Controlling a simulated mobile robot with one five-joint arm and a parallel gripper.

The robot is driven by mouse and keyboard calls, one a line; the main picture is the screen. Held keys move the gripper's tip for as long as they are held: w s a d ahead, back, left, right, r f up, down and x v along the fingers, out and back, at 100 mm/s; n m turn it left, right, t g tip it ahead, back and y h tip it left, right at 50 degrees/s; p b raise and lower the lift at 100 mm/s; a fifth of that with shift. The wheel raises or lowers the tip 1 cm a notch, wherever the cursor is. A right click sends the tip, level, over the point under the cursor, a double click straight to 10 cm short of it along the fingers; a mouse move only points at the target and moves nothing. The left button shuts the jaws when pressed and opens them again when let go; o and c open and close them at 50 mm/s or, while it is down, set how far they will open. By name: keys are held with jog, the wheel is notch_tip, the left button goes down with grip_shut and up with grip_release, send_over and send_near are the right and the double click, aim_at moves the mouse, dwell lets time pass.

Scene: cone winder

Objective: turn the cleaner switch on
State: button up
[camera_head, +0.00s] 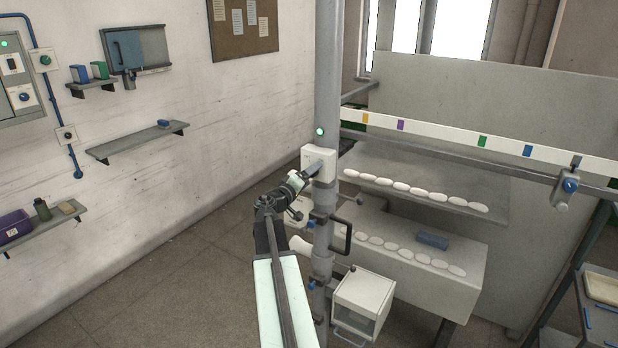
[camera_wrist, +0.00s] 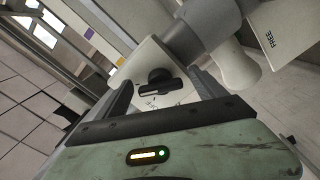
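The switch is a white box (camera_head: 326,156) on the grey column, with a green lamp (camera_head: 320,131) glowing just above it. In the wrist view a black rotary knob (camera_wrist: 158,81) sits on its white plate (camera_wrist: 146,58). The knob's bar lies nearly level across the picture. In the wrist view my gripper (camera_wrist: 161,87) is open, one finger on each side of the knob; contact cannot be told.
The grey column (camera_head: 328,60) stands beside my arm. A black handle (camera_head: 347,238) and a white box (camera_head: 363,301) are lower on it. A white rail (camera_head: 450,132) runs right, above a shelf (camera_head: 490,185) of white cones. Open floor (camera_head: 170,290) lies left.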

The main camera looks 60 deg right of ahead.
jog(key=shift+a, duration=0.1)
jog(key=a, duration=0.7)
jog(key=shift+a, duration=0.35)
jog(key=w+a+f+n+t+y+b, duration=0.1)
jog(key=w+a+f+t+b, duration=0.1)
jog(key=w+a+f+b, duration=0.4)
jog(key=w+a+f+n+t+b, duration=0.1)
jog(key=w+a+f+t+b, duration=0.2)
jog(key=w+a, duration=0.6)
jog(key=w+a+f+y+b, duration=0.4)
jog(key=a+f+y+b, duration=0.1)
jog(key=a+f, duration=1.05)
jog(key=s+a+f+n+g+y+b, duration=0.1)
jog(key=a+f+y+b, duration=0.15)
jog(key=a+f, duration=0.5)
jog(key=s+a+f+n+y+b, duration=0.1)
jog(key=a+f+y, duration=0.35)
jog(key=a, duration=0.55)
jog(key=s+a+f+n+g+y, duration=0.1)
jog(key=s+a+f+y, duration=0.1)
jog(key=s+a, duration=0.2)
jog(key=s+a+f+n+g+y, duration=0.1)
jog(key=s+a+f+g+y, duration=0.1)
jog(key=a, duration=0.7)
jog(key=shift+s+a+f+g+y, duration=0.25)
jog(key=shift+s+y, duration=0.25)
jog(key=shift+s, duration=0.65)
